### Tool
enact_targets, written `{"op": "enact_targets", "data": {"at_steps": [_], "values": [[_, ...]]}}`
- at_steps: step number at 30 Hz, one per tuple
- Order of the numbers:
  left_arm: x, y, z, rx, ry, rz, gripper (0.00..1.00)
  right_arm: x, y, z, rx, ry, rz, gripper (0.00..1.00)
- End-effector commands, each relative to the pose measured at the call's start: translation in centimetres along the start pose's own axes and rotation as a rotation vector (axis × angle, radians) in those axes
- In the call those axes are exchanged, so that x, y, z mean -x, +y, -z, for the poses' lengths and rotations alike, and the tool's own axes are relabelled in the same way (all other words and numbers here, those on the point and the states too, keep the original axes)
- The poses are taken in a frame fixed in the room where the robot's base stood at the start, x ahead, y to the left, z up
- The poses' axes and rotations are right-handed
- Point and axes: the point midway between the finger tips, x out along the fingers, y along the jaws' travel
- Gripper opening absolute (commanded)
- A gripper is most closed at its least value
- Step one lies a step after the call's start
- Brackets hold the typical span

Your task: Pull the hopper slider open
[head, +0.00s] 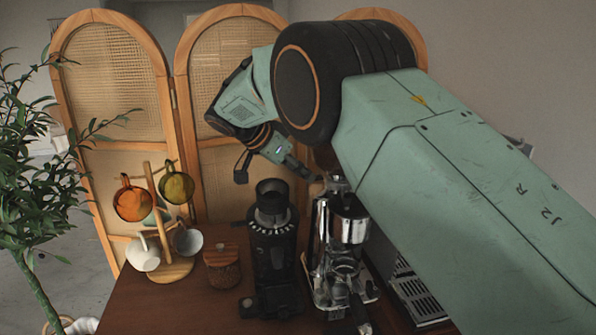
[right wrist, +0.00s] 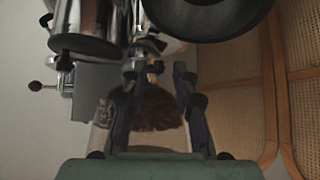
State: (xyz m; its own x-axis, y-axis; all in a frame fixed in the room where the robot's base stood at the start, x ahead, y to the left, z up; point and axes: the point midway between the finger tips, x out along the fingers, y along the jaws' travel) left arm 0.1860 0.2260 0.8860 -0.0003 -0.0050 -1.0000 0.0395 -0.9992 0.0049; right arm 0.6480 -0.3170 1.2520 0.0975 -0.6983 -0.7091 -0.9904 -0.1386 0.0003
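The black coffee grinder (head: 273,265) stands upright on the brown table, with its dark round hopper (head: 272,190) on top. In the right wrist view a large dark round part (right wrist: 205,18), which looks like the hopper, fills the top. I cannot make out the slider clearly in either view. My right gripper (head: 275,172) is above and behind the hopper, its two fingers spread apart. In the right wrist view the right gripper (right wrist: 158,68) shows a clear gap between the fingers, with nothing visibly held. My left gripper is not in view.
A chrome espresso machine (head: 346,228) stands close right of the grinder. Left are a wooden lidded jar (head: 222,268) and a mug stand (head: 172,268) with several mugs. A folding screen (head: 110,80) stands behind. A plant (head: 40,185) is at far left.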

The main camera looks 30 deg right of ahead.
Motion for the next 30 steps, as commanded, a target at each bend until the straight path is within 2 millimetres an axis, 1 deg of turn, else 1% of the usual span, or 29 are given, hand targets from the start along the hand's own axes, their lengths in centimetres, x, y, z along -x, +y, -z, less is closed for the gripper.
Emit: {"op": "enact_targets", "data": {"at_steps": [9,11,13,17,24,27,30], "values": [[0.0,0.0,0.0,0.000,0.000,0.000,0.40,0.1,0.0,0.0,0.000,0.001,0.000,0.34],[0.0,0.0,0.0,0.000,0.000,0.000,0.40,0.4,-0.1,0.0,0.000,0.001,0.001,0.34],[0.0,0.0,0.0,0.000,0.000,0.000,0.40,1.0,-0.1,0.0,0.000,0.002,0.003,0.34],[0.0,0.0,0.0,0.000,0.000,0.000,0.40,3.4,-0.2,0.0,-0.001,0.003,0.005,0.34],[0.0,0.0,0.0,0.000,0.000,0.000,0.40,8.3,-0.1,-0.1,-0.002,0.003,0.005,0.34],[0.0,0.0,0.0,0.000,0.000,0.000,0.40,10.0,-0.1,-0.1,-0.001,0.002,0.004,0.34],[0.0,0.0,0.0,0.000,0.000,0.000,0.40,11.2,-0.1,-0.1,-0.001,0.002,0.002,0.34]]}}
